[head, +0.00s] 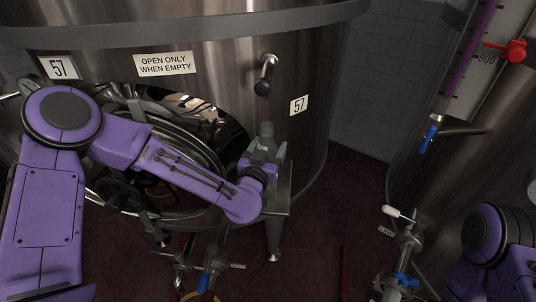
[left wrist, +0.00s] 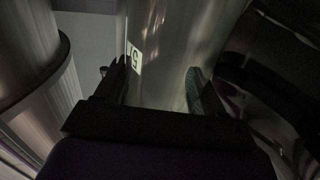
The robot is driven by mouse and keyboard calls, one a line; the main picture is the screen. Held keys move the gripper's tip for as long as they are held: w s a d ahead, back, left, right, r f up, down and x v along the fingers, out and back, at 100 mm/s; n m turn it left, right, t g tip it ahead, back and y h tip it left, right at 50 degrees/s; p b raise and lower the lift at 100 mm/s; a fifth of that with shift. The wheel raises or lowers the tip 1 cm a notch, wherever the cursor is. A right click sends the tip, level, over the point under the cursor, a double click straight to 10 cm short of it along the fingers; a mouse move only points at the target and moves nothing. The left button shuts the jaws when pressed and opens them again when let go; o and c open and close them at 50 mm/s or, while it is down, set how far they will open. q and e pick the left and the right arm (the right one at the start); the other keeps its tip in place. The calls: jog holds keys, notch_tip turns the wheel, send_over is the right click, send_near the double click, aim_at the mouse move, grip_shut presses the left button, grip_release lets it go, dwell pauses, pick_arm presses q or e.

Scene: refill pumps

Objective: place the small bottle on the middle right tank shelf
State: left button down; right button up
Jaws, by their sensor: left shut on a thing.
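My left gripper (head: 266,146) is in front of the steel tank with the 57 labels, close above a small metal shelf (head: 284,190) on that tank's right side. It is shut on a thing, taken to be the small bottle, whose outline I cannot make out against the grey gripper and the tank. In the left wrist view the two dark fingers (left wrist: 158,88) stand apart with the shiny tank wall behind them. I cannot tell whether the held thing touches the shelf. My right gripper is outside the view; only part of my right arm shows at lower right.
The tank (head: 225,60) bears a sign (head: 165,63) and a protruding valve handle (head: 264,75). My left arm crosses its round hatch (head: 190,125). Pipes with a blue valve (head: 204,280) stand below. A second tank (head: 440,170) is at right, with dark red floor (head: 345,205) between.

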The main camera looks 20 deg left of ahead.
pick_arm(q)
jog(key=shift+r, duration=0.15)
jog(key=shift+c, duration=0.6)
grip_release()
jog(key=shift+f, duration=0.2)
jog(key=shift+s+r, duration=0.15)
jog(key=shift+r, duration=0.1)
jog(key=s+p, duration=0.1)
jog(key=s, duration=1)
jog(key=shift+s+a, duration=0.15)
jog(key=shift+s, duration=0.25)
